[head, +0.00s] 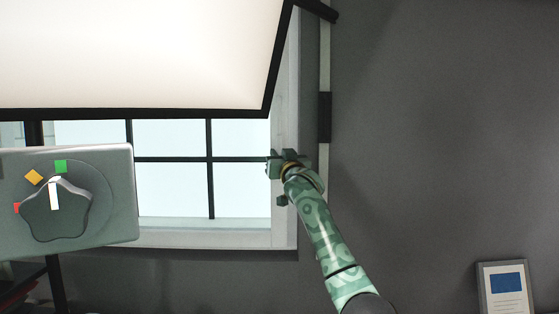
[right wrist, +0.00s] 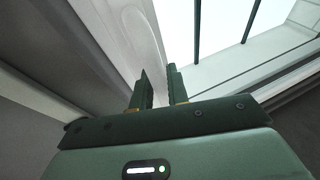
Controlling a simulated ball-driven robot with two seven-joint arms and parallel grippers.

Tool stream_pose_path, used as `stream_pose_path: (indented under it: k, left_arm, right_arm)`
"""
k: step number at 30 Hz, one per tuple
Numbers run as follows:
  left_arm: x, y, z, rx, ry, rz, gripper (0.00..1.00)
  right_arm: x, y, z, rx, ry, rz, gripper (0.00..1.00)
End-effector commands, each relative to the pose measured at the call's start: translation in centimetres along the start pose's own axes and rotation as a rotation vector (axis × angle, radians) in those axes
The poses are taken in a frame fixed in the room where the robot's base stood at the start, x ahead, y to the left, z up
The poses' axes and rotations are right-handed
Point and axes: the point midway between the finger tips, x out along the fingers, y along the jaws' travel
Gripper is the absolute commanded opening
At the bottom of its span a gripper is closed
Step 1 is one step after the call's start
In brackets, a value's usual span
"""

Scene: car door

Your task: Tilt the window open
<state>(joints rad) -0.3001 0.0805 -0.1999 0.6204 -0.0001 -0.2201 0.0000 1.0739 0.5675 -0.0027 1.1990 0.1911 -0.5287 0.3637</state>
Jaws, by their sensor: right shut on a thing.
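The window (head: 205,233) has a pale frame and dark bars across bright panes in the head view. My right gripper (head: 272,165) is at the right side of its frame, about level with the horizontal bar. In the right wrist view, its two dark fingers (right wrist: 158,88) point at a pale rounded part of the window frame (right wrist: 135,32). The right gripper is shut on a part of the window, but what lies between the fingertips is mostly hidden. I cannot make out a separate handle. My left gripper is not in view.
A large white panel with a black border (head: 140,55) covers the window's upper part. A grey box with a dark dial (head: 55,210) and coloured marks stands in front at the left. The grey wall (head: 440,130) on the right is clear, apart from a framed picture (head: 506,287) low down.

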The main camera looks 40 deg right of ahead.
Motion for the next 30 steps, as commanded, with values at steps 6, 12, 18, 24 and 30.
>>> stream_pose_path:
  k: [6,12,18,24,30]
  left_arm:
    - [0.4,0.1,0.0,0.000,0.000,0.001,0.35]
    - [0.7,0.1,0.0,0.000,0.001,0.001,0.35]
    - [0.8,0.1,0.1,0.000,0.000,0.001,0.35]
    - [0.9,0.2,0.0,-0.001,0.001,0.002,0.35]
    - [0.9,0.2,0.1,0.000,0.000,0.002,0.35]
  right_arm:
    - [-0.8,-0.4,-0.6,0.007,0.010,-0.003,0.00]
    - [-1.6,-0.6,-1.0,0.009,0.014,-0.003,0.00]
    - [-2.4,-0.8,-1.3,0.009,0.017,-0.004,0.00]
    - [-2.6,-0.9,-1.5,0.008,0.016,-0.003,0.44]
    - [-2.6,-0.9,-1.1,0.005,0.010,-0.002,0.55]
